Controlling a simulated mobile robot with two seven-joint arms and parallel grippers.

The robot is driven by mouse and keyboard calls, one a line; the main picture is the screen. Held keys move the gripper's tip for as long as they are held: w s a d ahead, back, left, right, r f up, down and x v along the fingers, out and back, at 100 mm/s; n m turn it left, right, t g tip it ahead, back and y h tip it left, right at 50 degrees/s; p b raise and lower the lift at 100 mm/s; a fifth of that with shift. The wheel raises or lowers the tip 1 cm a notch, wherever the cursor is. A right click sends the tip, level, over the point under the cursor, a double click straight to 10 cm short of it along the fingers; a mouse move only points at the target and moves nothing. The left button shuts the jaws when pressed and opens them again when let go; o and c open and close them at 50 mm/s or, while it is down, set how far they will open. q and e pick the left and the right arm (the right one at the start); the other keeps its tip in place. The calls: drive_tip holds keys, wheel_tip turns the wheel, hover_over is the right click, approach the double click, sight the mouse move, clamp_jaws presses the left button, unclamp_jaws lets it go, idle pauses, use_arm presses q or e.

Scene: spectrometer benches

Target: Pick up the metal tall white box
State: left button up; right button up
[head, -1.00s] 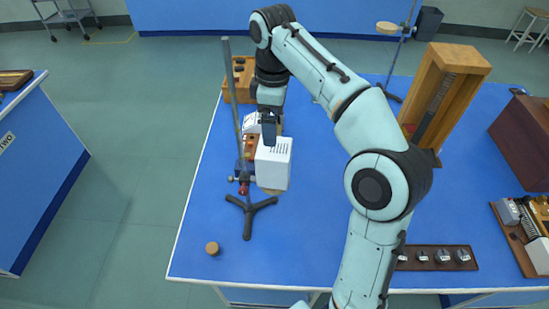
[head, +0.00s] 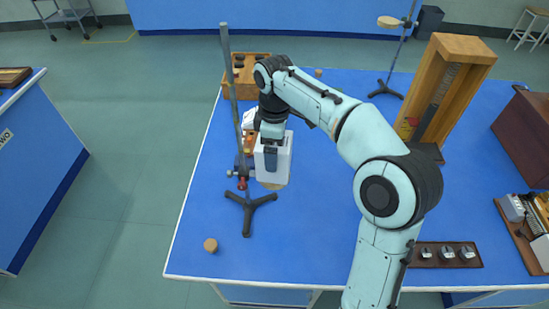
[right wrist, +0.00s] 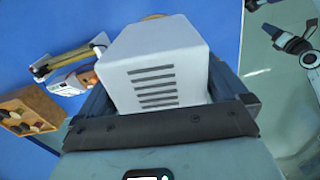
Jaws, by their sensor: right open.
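The tall white box (head: 282,170) stands upright on the blue bench, just right of a retort stand, in the head view. In the right wrist view the white box (right wrist: 158,72) shows its slotted face, between the two fingers. My right gripper (head: 271,160) is at the box from above, in front of part of it. In the right wrist view my right gripper (right wrist: 160,95) is open, one finger on each side of the box. My left gripper is not in view.
The retort stand (head: 249,205) with a dark tripod foot is close at the left of the box. A wooden block with dark knobs (head: 245,85) lies behind. A small cork-coloured cylinder (head: 210,245) sits at the front left. The bench's front middle is clear.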

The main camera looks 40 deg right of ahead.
drive_tip(key=shift+w, duration=0.1)
drive_tip(key=c, duration=0.9)
drive_tip(key=shift+r, duration=0.15)
drive_tip(key=shift+c, duration=0.7)
